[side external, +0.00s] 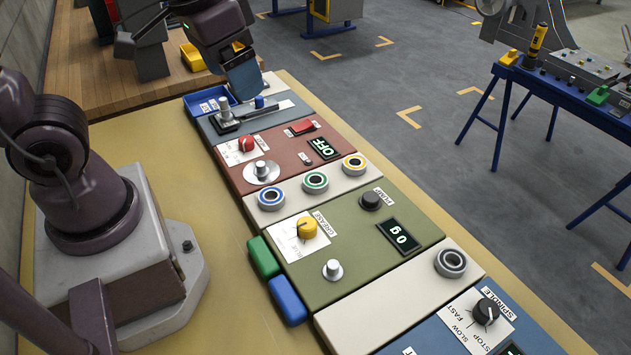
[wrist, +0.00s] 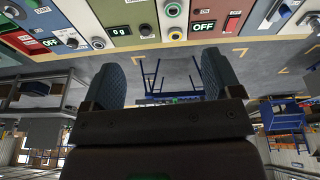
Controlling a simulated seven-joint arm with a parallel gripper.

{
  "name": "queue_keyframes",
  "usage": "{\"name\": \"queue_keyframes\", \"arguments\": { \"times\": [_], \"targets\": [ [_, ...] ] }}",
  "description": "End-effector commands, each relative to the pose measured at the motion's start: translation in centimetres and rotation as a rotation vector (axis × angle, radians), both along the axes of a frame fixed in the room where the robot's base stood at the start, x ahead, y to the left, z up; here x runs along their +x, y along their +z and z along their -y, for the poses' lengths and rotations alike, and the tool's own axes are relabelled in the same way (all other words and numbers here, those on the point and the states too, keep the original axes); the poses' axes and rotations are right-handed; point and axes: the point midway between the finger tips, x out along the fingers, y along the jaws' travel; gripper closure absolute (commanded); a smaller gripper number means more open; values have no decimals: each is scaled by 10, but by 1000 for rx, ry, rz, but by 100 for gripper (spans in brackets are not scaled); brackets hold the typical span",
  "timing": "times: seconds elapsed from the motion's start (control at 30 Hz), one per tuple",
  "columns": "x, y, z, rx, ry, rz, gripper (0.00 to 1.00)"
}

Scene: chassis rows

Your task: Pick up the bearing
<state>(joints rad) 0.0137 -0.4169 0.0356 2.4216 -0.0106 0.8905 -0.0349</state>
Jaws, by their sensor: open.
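A dark grey ring with a dark hole (side external: 451,262), which looks like the bearing, lies on a light panel between the green and blue stations. It also seems to show in the wrist view as a grey ring (wrist: 98,43) at upper left. My gripper (side external: 243,82) is at the far end of the row, above the blue tray and well away from the grey ring. In the wrist view, my gripper (wrist: 160,80) has its two fingers spread with nothing between them.
Blue, green and yellow rings (side external: 315,182) sit on another light panel. Posts, knobs and switches stick up along the row. A blue tray (side external: 208,100) and a yellow bin (side external: 193,57) stand at the far end. Green and blue blocks (side external: 288,300) lie at the near edge.

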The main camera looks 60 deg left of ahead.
Motion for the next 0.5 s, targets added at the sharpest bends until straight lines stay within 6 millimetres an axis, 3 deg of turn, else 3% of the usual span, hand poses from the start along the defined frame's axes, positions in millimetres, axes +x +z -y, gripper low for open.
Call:
{"name": "queue_keyframes", "arguments": {
  "times": [0.27, 0.5],
  "targets": [
    [61, -65, -11, -75, 450, -224, 16],
    [112, -137, -28, -90, 1101, -301, 16]
  ]
}}
